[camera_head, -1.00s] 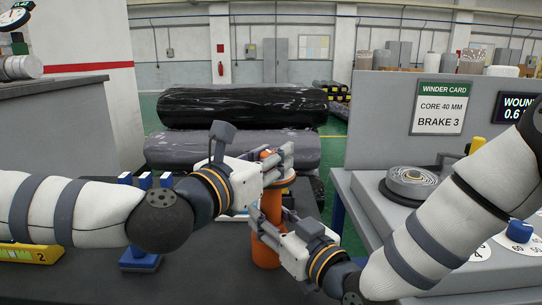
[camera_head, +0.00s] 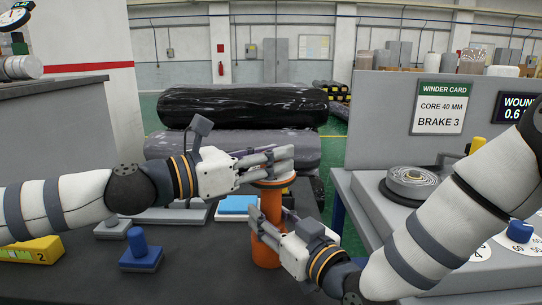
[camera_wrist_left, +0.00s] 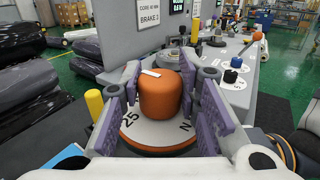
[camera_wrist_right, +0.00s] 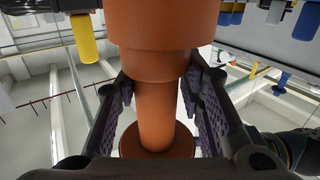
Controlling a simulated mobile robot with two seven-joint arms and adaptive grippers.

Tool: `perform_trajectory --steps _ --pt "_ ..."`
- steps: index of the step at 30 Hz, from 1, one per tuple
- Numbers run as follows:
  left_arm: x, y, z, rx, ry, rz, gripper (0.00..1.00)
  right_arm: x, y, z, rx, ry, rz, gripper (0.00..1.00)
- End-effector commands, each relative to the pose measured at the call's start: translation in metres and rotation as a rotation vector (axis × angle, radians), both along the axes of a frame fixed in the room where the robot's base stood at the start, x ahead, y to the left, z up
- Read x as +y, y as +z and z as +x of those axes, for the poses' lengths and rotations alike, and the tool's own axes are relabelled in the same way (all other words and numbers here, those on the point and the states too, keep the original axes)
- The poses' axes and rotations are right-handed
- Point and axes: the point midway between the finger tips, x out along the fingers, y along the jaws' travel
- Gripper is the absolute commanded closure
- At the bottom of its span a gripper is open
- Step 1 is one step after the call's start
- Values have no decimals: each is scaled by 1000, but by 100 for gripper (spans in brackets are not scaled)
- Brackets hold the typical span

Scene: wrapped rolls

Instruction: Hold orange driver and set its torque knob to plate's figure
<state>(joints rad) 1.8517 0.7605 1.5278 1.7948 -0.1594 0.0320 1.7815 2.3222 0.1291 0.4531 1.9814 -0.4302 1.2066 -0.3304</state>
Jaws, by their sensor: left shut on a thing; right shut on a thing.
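The orange driver (camera_head: 265,251) stands upright in the head view, its top partly hidden by my left gripper. My left gripper (camera_head: 288,158) is shut at its top; the left wrist view shows its purple fingers on either side of the orange torque knob (camera_wrist_left: 160,98). The knob has a white mark on top and sits over a pale dial (camera_wrist_left: 135,127) where "25" and an "N" show; the rest of the scale is hidden. My right gripper (camera_head: 255,217) is shut on the driver's narrower shaft (camera_wrist_right: 155,115). I cannot make out a plate with a torque figure.
A winder card (camera_head: 441,107) reads "CORE 40 MM, BRAKE 3". A grey machine with a reel (camera_head: 412,180) and a blue knob (camera_head: 520,230) stands right. A blue peg block (camera_head: 140,252), a yellow tool (camera_head: 30,250) and a flat blue-white item (camera_head: 237,205) lie on the dark bench.

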Motion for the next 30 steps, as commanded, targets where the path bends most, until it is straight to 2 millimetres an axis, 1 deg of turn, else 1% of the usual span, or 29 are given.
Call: perform_trajectory --steps 8,9,11,12,20,22,23,26,30 --pt "0 0 0 -1 0 0 98 2 -2 -2 4 6 -4 100" --pt "0 0 0 -1 0 0 66 2 -2 -2 4 6 -4 100" --pt "0 0 0 -1 0 0 52 2 -2 -2 3 6 -2 100" --pt "0 0 0 -1 0 1 49 2 -2 -2 3 6 -2 100" --pt "0 0 0 0 0 0 49 1 -2 -1 4 4 -1 100" --pt "5 0 -3 0 1 0 49 1 -2 -1 4 3 -1 100" --pt "9 0 -5 1 1 -1 49 1 -2 -1 4 3 -1 100" --pt "29 0 -17 0 4 -1 49 1 -2 -1 4 2 -1 100" --pt "62 0 -39 -1 5 -1 49 0 -2 0 4 1 -1 100"
